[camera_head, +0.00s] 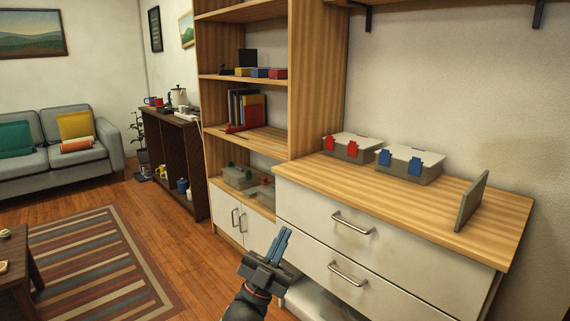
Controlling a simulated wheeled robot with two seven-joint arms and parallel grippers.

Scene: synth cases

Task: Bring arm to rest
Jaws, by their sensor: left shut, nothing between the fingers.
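My left gripper (281,243) shows at the bottom middle of the head view, its arm coming up from the lower edge. Its two blue-grey fingers are together, with nothing between them. It is in front of the white drawer cabinet (310,207) and overlaps its left front edge in the picture. It appears apart from the cabinet, but the exact gap cannot be told. My right gripper is not in view.
On the wooden cabinet top stand a box with red latches (352,148), a box with blue latches (409,166) and an upright grey panel (471,201). Drawer handles (352,224) stick out. A tall shelf (298,90) stands behind. Floor (190,255) at left is clear beside the striped rug (90,262).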

